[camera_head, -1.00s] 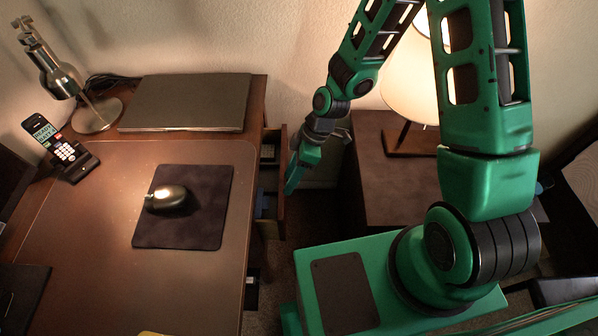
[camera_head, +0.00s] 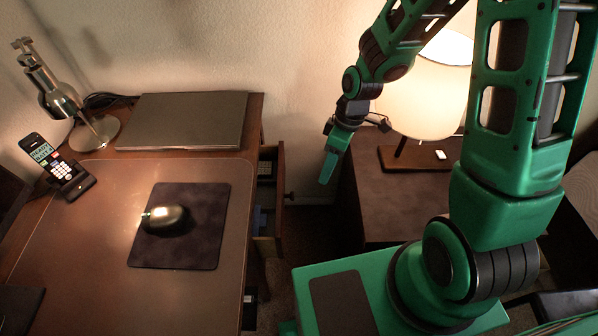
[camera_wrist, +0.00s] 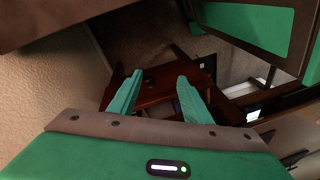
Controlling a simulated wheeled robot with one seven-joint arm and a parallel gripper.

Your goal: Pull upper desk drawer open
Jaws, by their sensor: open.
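The upper desk drawer (camera_head: 281,200) stands pulled out from the right side of the wooden desk (camera_head: 215,300). Its front panel is apart from the desk edge, and small items show inside. My gripper (camera_head: 327,180) is to the right of the drawer front in the head view, with a clear gap between them. In the wrist view, its two green fingers (camera_wrist: 158,80) are spread apart with nothing held between them. Reddish-brown wood shows beyond the fingertips. The drawer's handle cannot be made out.
A side table (camera_head: 385,205) with a lit lamp (camera_head: 425,95) stands close to the right of my gripper. A laptop (camera_head: 185,120), phone (camera_head: 62,170), desk lamp (camera_head: 60,95) and mouse (camera_head: 165,216) on a pad (camera_head: 205,250) are on the desk. A narrow floor gap separates desk and side table.

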